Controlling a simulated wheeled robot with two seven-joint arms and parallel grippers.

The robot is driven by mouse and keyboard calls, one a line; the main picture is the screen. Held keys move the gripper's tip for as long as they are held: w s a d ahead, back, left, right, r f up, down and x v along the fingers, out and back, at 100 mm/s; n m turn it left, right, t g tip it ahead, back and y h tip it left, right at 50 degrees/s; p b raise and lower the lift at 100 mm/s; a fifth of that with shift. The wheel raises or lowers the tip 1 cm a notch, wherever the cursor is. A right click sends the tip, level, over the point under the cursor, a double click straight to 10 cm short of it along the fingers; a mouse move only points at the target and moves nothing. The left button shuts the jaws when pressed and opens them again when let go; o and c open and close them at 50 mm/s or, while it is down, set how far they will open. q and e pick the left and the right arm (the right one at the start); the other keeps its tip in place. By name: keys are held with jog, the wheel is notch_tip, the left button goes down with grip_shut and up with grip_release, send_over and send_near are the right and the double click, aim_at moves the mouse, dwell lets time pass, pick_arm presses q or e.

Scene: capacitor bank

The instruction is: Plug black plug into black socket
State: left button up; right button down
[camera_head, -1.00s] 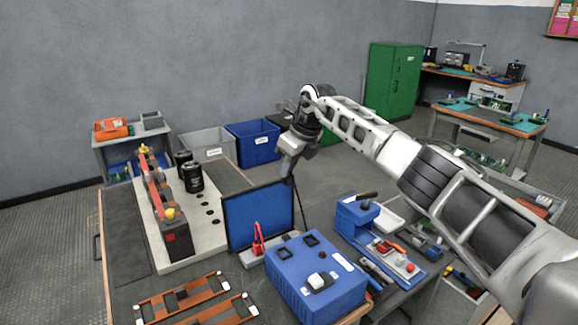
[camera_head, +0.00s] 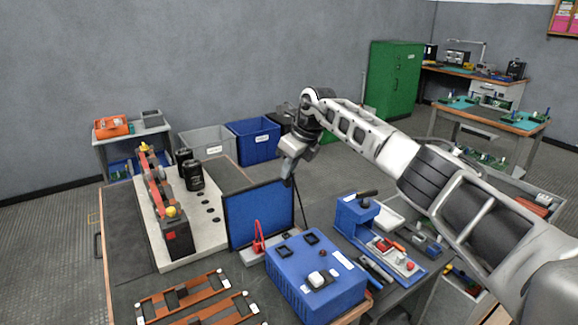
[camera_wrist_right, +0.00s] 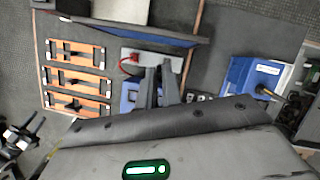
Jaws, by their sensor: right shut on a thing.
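In the right wrist view my gripper's fingers (camera_wrist_right: 157,88) appear close together over the workbench. I cannot tell which one is the black socket.
Black cylinders (camera_head: 194,176) stand on a pale board to the left. Orange racks (camera_wrist_right: 78,72) lie front left. A blue tool stand (camera_head: 355,215) is to the right.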

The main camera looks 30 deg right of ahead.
aim_at(289, 186)
jog(key=shift+f, duration=0.65)
jog(key=shift+f+b, duration=0.75)
jog(key=shift+f, duration=0.3)
jog(key=shift+f+b, duration=0.35)
jog(key=shift+f, duration=0.35)
jog(key=shift+f+b, duration=0.45)
jog(key=shift+f, duration=0.35)
jog(key=shift+f+b, duration=2.7)
jog(key=shift+f, duration=1.55)
jog(key=shift+f+b, duration=0.4)
jog(key=shift+f, duration=0.2)
pick_arm(q)
jog(key=f, duration=0.2)
jog(key=d+f+t, duration=0.1)
jog(key=shift+w+d+f+n+h, duration=0.1)
jog(key=shift+w+f+n+h, duration=0.05)
jog(key=shift+w+n+h, duration=0.2)
